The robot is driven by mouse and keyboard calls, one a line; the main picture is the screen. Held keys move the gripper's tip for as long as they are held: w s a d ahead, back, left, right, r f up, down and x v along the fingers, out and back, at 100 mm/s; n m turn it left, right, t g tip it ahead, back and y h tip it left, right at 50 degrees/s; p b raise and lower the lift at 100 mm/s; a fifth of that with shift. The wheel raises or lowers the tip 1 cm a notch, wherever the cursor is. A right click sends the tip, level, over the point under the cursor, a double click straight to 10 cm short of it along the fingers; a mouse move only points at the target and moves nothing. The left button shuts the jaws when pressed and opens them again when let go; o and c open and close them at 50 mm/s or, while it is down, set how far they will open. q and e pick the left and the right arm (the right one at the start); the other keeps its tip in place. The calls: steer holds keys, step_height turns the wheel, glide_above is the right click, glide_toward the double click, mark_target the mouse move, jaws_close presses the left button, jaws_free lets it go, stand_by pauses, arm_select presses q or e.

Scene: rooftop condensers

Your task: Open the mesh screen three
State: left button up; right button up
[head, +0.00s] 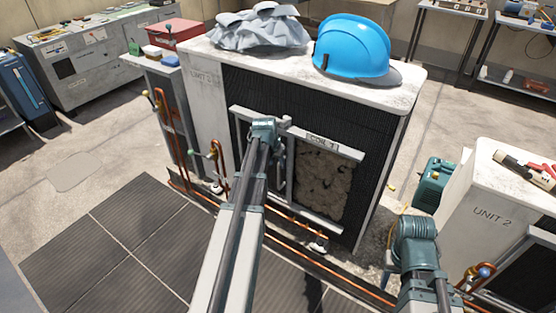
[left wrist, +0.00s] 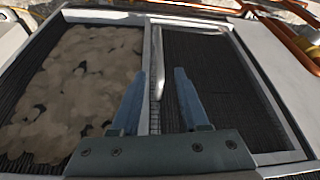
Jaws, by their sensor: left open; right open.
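The screen frame under the "COIL 3" label (head: 322,142) is on the front of the large white unit. Its right part shows a dirt-coated coil (head: 322,185); its left part is dark mesh, mostly behind my arm. In the left wrist view the dirty coil (left wrist: 75,85) is at left and the dark mesh screen (left wrist: 205,65) at right. A pale upright handle bar (left wrist: 157,65) stands at their border. My left gripper (left wrist: 160,80) is open, its fingers apart on either side of the bar; contact is unclear. My right gripper (head: 415,240) is at lower right, fingers hidden.
A blue hard hat (head: 350,45) and a crumpled grey sheet (head: 258,28) lie on top of the unit. Copper pipes (head: 285,218) run along its base. Unit 2 (head: 495,205) stands close at right. Dark floor mats (head: 130,230) lie clear at left.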

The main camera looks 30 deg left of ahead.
arm_select(q)
steer(key=p+v, duration=0.2)
steer(key=v, duration=0.2)
steer(key=shift+p, duration=0.3)
arm_select(e)
step_height(320, 180, up, 4)
steer(key=shift+f, duration=0.1)
arm_select(q)
steer(key=s+d+m+g, duration=0.1)
steer(key=s+d, duration=0.1)
steer(key=d, duration=1)
steer(key=s+d+f+m+g, duration=0.1)
steer(key=s+d+m+g, duration=0.1)
steer(key=s+d, duration=0.85)
steer(key=s+d+f+m+g, duration=0.1)
steer(key=s+d+m+g, duration=0.15)
steer(key=s+d, duration=0.85)
steer(key=w+d+r+p, duration=0.1)
steer(key=r+p, duration=0.6)
steer(key=w+d+r+p, duration=0.2)
steer(key=r+p, duration=0.5)
steer(key=r, duration=0.1)
steer(key=shift+d+t+y, duration=0.3)
steer(key=shift+t, duration=0.15)
arm_select(e)
step_height(320, 180, up, 14)
